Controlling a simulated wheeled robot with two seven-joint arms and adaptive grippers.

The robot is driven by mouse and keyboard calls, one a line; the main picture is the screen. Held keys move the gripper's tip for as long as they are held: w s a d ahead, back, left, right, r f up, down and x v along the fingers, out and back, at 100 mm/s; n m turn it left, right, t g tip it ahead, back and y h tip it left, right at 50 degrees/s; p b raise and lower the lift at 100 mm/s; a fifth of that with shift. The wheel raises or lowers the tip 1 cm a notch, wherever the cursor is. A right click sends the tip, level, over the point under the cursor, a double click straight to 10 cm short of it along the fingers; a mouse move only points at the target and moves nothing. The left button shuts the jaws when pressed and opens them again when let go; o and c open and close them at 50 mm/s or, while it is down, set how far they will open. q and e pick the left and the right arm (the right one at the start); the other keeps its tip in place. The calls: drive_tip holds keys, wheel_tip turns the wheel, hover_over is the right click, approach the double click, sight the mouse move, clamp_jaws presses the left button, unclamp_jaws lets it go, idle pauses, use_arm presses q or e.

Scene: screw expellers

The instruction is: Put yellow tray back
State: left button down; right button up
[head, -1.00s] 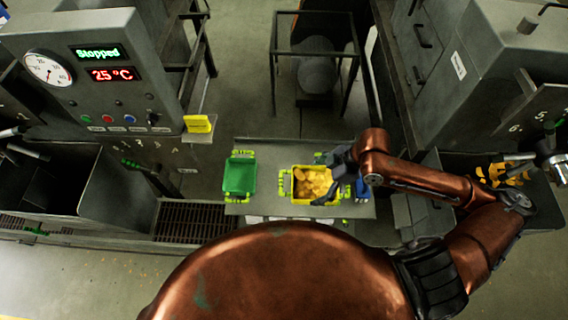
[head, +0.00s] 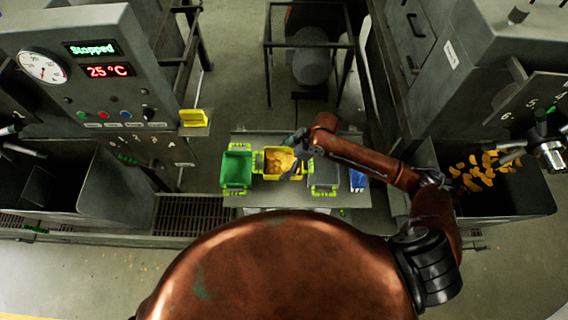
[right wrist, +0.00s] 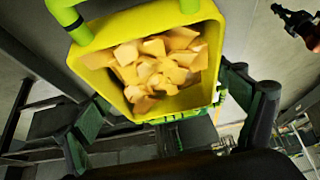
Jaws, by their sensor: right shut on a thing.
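The yellow tray (head: 267,166), full of yellow-orange chunks (head: 281,160), is over the grey table between the green tray (head: 237,170) and a grey tray. My right gripper (head: 298,148) is at its right side and shut on it. In the right wrist view the yellow tray (right wrist: 190,106) fills the upper middle, tilted in the picture, with dark and green fingers on both sides. I cannot tell whether its bottom touches the table. My left gripper is not in view.
A grey machine with a "Stopped" display (head: 92,48) is at the left. A bin (head: 490,195) with scattered chunks is at the right.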

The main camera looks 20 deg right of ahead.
sight(283, 166)
wheel_tip(283, 166, down, 2)
drive_tip(key=shift+s+f+p, duration=0.1)
drive_tip(key=shift+s+p, duration=0.05)
drive_tip(key=shift+p, duration=0.25)
drive_tip(key=shift+f, duration=0.2)
drive_tip(key=shift+f, duration=0.25)
drive_tip(key=o, duration=1.2)
drive_tip(key=shift+d+r, duration=0.25)
drive_tip(key=shift+r, duration=0.25)
drive_tip(key=b+v, duration=0.2)
drive_tip(key=v, duration=0.9)
drive_tip(key=shift+r, duration=0.25)
